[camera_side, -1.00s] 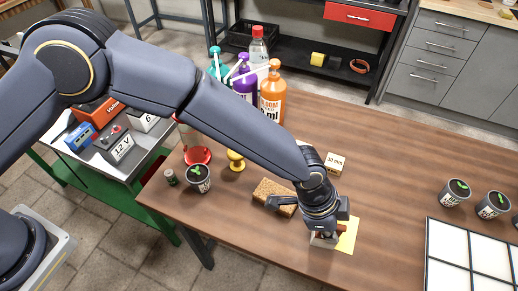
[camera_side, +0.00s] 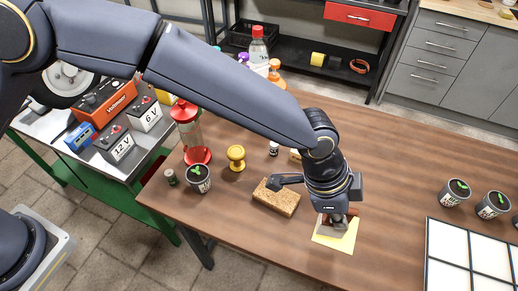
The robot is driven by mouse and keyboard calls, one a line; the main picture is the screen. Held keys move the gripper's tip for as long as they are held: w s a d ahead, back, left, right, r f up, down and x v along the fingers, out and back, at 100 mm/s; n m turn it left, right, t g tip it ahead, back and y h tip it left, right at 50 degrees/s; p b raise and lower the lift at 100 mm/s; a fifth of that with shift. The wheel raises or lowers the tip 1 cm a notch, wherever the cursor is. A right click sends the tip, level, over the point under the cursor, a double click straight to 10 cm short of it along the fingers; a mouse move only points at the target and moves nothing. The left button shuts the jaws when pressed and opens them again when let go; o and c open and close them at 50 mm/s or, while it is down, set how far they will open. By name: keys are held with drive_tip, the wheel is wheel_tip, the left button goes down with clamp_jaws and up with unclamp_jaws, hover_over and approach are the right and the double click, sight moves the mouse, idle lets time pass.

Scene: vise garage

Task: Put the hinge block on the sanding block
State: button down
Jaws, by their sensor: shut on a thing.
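My gripper (camera_side: 338,212) is shut on a small grey and brown block, which I take to be the hinge block (camera_side: 331,224). The gripper hides most of it. It is over a yellow sheet (camera_side: 336,241) and seems slightly raised, though the gap is hard to judge. A tan, speckled, cork-like block, which looks like the sanding block (camera_side: 276,198), lies flat on the table to the left of my gripper.
On the wooden table (camera_side: 400,150), a yellow knob-shaped object (camera_side: 236,157), a potted plant (camera_side: 198,178) and a red-capped container (camera_side: 190,135) stand left. Bottles (camera_side: 258,50) stand behind my arm.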

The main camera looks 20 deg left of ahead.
drive_tip(key=shift+w+r, duration=0.1)
drive_tip(key=shift+r, duration=0.75)
drive_tip(key=shift+s+r, duration=0.15)
drive_tip(key=shift+s, duration=0.15)
drive_tip(key=s+a+r+n, duration=0.1)
drive_tip(key=s+a+r, duration=0.2)
drive_tip(key=a, duration=0.8)
drive_tip(key=s+a+r+n, duration=0.1)
drive_tip(key=s+a+r, duration=0.2)
drive_tip(key=a, duration=0.7)
drive_tip(key=w+d+f+t, duration=0.1)
drive_tip(key=w+d+f, duration=0.6)
drive_tip(key=w+f, duration=0.5)
drive_tip(key=shift+w+d+n, duration=0.15)
drive_tip(key=shift+w+n, duration=0.15)
drive_tip(key=shift+w, duration=0.05)
